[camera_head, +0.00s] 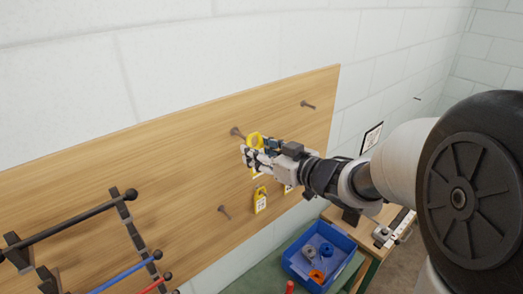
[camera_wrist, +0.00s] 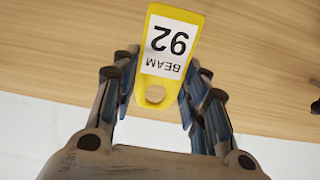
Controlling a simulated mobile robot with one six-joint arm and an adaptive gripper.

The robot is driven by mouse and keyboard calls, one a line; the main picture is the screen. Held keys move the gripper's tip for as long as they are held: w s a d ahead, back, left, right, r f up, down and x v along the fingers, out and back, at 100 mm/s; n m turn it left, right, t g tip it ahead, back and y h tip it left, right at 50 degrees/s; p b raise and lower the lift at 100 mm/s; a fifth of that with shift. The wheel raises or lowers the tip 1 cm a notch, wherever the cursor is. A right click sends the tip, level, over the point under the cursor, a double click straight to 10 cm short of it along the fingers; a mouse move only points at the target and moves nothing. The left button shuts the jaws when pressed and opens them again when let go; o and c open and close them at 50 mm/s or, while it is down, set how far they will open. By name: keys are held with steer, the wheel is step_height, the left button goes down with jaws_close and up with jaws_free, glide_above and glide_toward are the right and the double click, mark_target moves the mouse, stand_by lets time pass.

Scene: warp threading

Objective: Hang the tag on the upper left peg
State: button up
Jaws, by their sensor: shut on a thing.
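The yellow tag (camera_wrist: 165,52), with a white label reading "BEAM 92" upside down, is between the fingers of my gripper (camera_wrist: 163,85) in the wrist view. Its round hole (camera_wrist: 155,94) shows board wood through it. In the head view my gripper (camera_head: 249,154) is in front of the wooden board, with yellow of the tag (camera_head: 255,138) at its fingers. The upper left peg (camera_head: 236,131) sticks out just left of and above the gripper. The tag appears apart from it, though the depth gap is hard to tell.
The wooden board (camera_head: 150,160) bears other pegs at upper right (camera_head: 308,105) and lower left (camera_head: 223,211). Another yellow tag (camera_head: 261,200) hangs below my gripper. A blue bin (camera_head: 300,268) with parts sits below.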

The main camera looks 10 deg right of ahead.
steer(key=shift+b+x, duration=0.75)
steer(key=shift+x, duration=2.35)
steer(key=shift+f, duration=0.15)
steer(key=o, duration=1)
steer(key=shift+c, duration=0.2)
